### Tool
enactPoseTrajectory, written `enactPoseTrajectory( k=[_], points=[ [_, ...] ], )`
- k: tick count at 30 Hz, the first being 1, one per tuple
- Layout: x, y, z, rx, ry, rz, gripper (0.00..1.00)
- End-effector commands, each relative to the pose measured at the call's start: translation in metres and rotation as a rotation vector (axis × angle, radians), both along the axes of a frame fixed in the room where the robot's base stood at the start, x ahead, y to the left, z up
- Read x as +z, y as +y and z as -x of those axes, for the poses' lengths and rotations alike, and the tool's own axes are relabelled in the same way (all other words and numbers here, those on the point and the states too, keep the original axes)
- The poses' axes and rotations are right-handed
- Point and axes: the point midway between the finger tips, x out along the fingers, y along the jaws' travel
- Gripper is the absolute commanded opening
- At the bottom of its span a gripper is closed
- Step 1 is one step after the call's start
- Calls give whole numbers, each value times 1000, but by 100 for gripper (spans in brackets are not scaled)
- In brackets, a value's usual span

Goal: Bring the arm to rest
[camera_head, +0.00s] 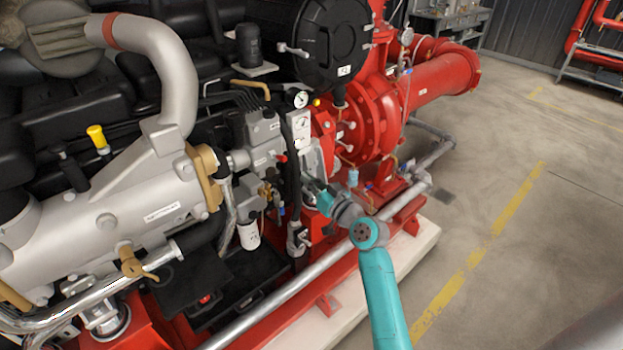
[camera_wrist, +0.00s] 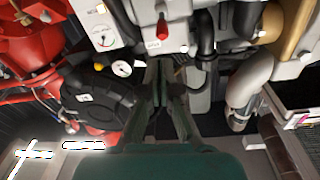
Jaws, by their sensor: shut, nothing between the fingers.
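My teal arm reaches up from the bottom of the head view to the fire pump's engine side. My gripper (camera_head: 312,186) is small and dark there, in front of the grey housing near the middle of the pump set. In the wrist view my gripper (camera_wrist: 162,68) points away from the camera with its two fingers together and nothing held. A grey box with a red lever (camera_wrist: 162,28) is just beyond the fingertips. I cannot tell the exact gap between the fingertips and the parts behind them.
The silver engine pipe (camera_head: 180,80) and a yellow cap (camera_head: 97,136) are at left. The red pump casing (camera_head: 370,120) is close behind my gripper. A silver rail (camera_head: 290,290) runs along the base. Open floor (camera_head: 540,220) with a yellow line lies to the right.

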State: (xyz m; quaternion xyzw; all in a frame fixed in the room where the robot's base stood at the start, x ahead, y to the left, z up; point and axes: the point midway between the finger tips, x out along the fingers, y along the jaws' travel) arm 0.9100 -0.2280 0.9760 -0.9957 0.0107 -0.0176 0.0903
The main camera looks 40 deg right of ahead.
Motion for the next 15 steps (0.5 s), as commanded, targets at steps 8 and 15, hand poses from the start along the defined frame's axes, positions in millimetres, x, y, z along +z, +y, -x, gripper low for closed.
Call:
enactPoseTrajectory(
  k=[8, 15],
  points=[
    [1, 0, 0, 0, -1, 0, 0],
    [-9, 5, 5, -5, 9, -4, 0]
  ],
)
